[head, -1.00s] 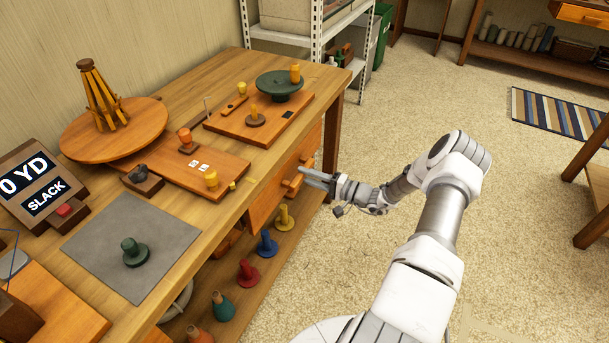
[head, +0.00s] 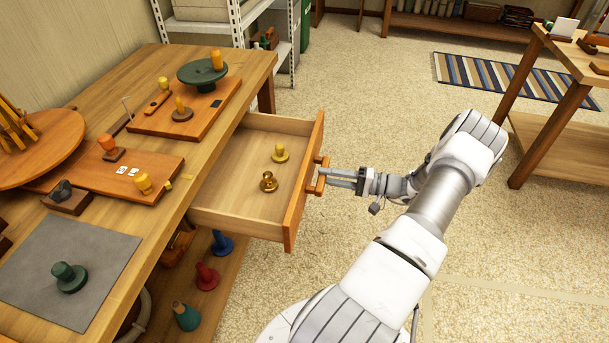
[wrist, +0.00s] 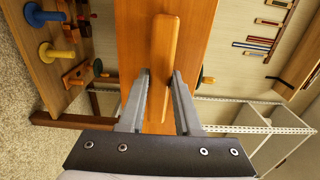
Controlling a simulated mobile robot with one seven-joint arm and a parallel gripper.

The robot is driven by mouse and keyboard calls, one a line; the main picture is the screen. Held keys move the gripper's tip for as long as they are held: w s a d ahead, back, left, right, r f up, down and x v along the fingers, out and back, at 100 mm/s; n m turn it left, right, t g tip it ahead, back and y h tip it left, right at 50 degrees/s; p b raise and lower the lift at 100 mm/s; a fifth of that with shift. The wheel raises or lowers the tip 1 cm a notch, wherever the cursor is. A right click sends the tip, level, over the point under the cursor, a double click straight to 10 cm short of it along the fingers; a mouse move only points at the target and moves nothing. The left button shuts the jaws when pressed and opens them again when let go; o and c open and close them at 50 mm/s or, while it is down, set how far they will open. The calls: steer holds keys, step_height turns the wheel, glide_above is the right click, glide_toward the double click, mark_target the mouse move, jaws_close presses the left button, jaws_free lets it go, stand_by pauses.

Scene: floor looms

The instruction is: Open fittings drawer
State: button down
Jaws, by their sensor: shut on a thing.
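The fittings drawer (head: 215,211) stands pulled well out from under the workbench top in the head view. My gripper (head: 326,178) is at the drawer's front, shut on the wooden handle (head: 319,180). The wrist view shows the handle (wrist: 163,60) running between the two fingers of my gripper (wrist: 158,85), with the drawer front (wrist: 198,25) behind it.
The workbench (head: 224,98) carries boards with pegs, a round turntable (head: 45,150) and a grey mat (head: 100,250). Coloured spools, one red (head: 207,276), stand on the shelf below. Another table (head: 550,100) stands at right. Carpet between is clear.

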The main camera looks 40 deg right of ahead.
steer(key=shift+b+v, duration=0.4)
steer(key=shift+v, duration=1.8)
steer(key=c, duration=0.6)
jaws_free()
steer(key=v, duration=1.7)
steer(key=shift+p, duration=0.45)
steer(key=shift+s+d, duration=0.1)
steer(key=shift+d, duration=0.05)
